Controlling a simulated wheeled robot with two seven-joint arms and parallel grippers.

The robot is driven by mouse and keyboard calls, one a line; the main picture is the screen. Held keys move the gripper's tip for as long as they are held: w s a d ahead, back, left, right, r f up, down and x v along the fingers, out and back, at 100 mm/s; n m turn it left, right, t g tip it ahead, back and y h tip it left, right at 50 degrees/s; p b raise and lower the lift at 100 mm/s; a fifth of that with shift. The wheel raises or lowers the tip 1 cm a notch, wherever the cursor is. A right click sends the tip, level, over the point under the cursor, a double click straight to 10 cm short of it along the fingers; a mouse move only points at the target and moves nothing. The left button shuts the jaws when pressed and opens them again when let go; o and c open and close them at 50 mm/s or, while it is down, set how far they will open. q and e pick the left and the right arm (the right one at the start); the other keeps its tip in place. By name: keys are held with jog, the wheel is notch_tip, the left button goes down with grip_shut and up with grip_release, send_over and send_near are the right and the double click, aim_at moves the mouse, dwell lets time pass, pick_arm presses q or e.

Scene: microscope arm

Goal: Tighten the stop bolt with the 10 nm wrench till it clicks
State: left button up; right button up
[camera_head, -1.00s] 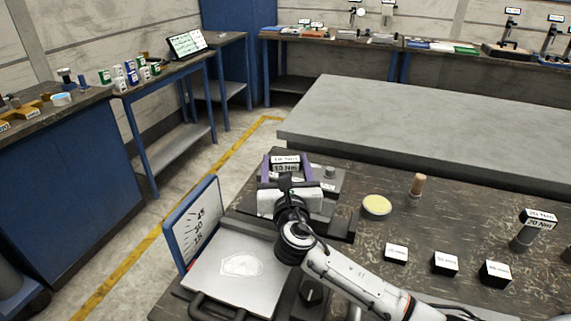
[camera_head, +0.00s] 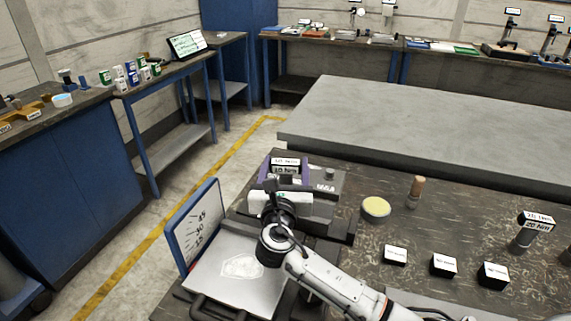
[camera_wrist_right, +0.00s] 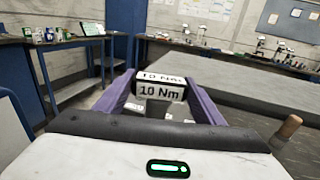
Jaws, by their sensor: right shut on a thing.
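The 10 Nm wrench (camera_head: 286,168) shows mainly as its white label block, which also shows in the right wrist view (camera_wrist_right: 160,92). My right gripper (camera_head: 284,172) is shut on it, with one purple finger on each side of the label in the right wrist view (camera_wrist_right: 160,104). The wrench is over the left part of a grey metal fixture (camera_head: 325,208) on the dark bench. The gripper body hides the wrench's lower part. I cannot make out the stop bolt or whether the wrench sits on it. My left gripper is out of view.
A 20 Nm wrench (camera_head: 524,238) stands at the right of the bench (camera_head: 400,225). A yellow-topped round tin (camera_head: 376,208), a wooden-handled tool (camera_head: 415,190) and several small labelled blocks lie between. A blue-framed dial panel (camera_head: 197,225) stands at the left. A grey slab (camera_head: 420,125) lies behind.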

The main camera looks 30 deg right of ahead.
jog(key=shift+r+p, duration=1.6)
jog(key=shift+r, duration=1.55)
